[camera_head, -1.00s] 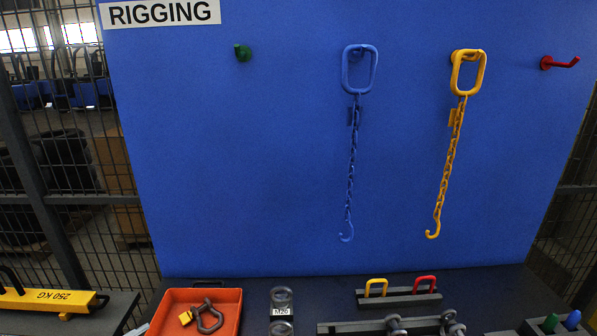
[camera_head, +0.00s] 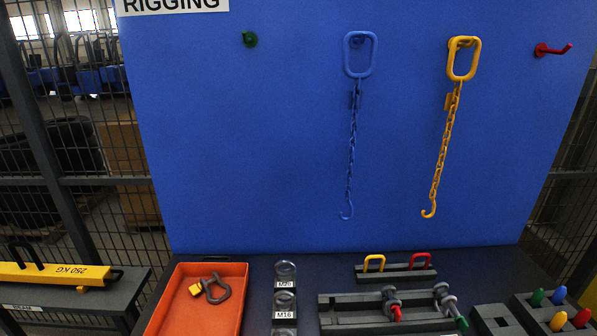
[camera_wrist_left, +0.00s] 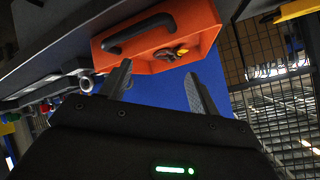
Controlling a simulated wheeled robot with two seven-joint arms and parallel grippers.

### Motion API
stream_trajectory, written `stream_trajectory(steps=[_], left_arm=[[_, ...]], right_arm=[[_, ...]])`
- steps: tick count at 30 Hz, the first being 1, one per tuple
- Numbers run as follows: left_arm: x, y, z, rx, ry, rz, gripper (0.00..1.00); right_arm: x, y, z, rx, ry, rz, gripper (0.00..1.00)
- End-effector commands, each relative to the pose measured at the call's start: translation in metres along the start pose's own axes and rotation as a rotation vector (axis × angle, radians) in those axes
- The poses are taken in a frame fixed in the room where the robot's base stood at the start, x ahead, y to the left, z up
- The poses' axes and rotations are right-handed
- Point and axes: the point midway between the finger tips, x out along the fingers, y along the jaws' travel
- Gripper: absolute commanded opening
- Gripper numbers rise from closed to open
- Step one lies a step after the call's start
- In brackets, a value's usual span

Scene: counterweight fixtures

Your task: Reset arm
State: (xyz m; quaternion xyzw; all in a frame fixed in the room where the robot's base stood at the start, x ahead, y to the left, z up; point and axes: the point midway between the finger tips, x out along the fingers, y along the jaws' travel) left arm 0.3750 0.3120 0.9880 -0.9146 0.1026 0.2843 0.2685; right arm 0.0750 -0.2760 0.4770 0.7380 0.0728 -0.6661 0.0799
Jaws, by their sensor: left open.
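My left gripper (camera_wrist_left: 158,90) shows in the left wrist view with its two dark fingers apart and nothing between them. Past its fingertips is the orange tray (camera_wrist_left: 205,25), which has a dark handle. In the head view the orange tray (camera_head: 242,290) stands at the lower left with a grey shackle (camera_head: 219,289) with a yellow tag inside it. A blue chain sling (camera_head: 352,150) and a yellow chain sling (camera_head: 439,158) hang on the blue board (camera_head: 260,150). Neither gripper is in the head view, and my right gripper is in no view.
A green hook (camera_head: 250,40) and a red hook (camera_head: 553,50) on the board are bare. A yellow 250 KG beam (camera_head: 55,273) rests at the left. Labelled ring holders (camera_head: 285,290), a dark rack (camera_head: 345,310) and a block with coloured pegs (camera_head: 530,308) stand on the bench.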

Motion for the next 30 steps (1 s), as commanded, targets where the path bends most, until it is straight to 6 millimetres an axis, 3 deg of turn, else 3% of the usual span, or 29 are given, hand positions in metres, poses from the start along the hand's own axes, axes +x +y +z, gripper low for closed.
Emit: stream_trajectory(steps=[6, 15, 26, 30], left_arm=[[-0.011, 0.056, 0.048, -0.201, -0.271, 0.068, 0.62], [-0.051, 0.142, 0.088, -0.424, -0.612, 0.229, 0.62], [0.044, 0.199, 0.178, -0.411, -0.661, 0.246, 0.62], [0.084, 0.234, 0.233, -0.405, -0.684, 0.257, 0.62]], right_arm=[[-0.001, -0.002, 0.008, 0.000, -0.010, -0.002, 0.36], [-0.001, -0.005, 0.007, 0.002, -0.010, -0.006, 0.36], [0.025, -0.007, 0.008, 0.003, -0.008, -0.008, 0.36], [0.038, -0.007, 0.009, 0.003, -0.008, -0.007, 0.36]])
